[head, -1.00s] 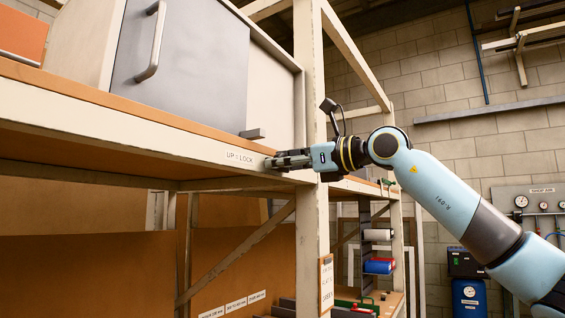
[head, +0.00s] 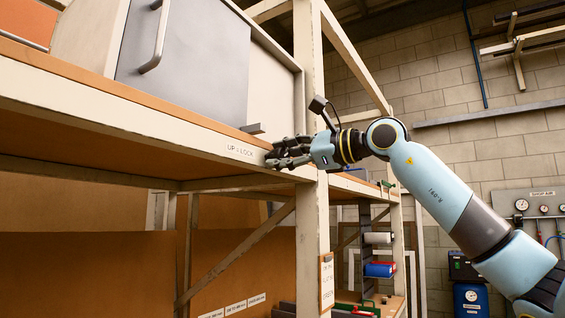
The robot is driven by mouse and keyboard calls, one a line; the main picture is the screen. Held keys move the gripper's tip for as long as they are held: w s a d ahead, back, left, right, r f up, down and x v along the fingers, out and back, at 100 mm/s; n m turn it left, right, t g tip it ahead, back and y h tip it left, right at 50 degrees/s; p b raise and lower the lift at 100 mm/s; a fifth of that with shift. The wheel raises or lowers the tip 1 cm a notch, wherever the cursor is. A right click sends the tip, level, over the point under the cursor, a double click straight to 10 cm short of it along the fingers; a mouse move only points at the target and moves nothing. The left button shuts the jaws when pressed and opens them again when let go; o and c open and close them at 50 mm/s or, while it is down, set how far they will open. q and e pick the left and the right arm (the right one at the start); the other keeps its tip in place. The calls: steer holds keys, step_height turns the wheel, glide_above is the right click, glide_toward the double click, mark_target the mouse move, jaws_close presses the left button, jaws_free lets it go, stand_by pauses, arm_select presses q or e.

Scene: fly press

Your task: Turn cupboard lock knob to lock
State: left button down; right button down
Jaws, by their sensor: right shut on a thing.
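The grey cupboard door (head: 186,62) with its upright handle (head: 158,38) stands on the upper shelf of the rack. A dark grey bar (head: 252,129) sticks out at the door's lower right corner. The label "UP = LOCK" (head: 240,150) is on the pale shelf edge below it. My right gripper (head: 276,157) is at that edge, just right of the label, shut on the cupboard lock knob. The knob is hidden by the fingers, so its angle cannot be seen. My left gripper is not in view.
A pale rack post (head: 311,90) stands close behind my right gripper and wrist. Gauges (head: 521,205) are on the right wall. The space in front of the shelf is free.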

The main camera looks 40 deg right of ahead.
steer(key=n+b, duration=0.1)
steer(key=n, duration=0.4)
steer(key=shift+f+n, duration=0.15)
steer(key=shift+n, duration=0.25)
steer(key=n+b, duration=0.1)
steer(key=n, duration=0.4)
steer(key=shift+n, duration=0.3)
steer(key=c, duration=0.9)
jaws_free()
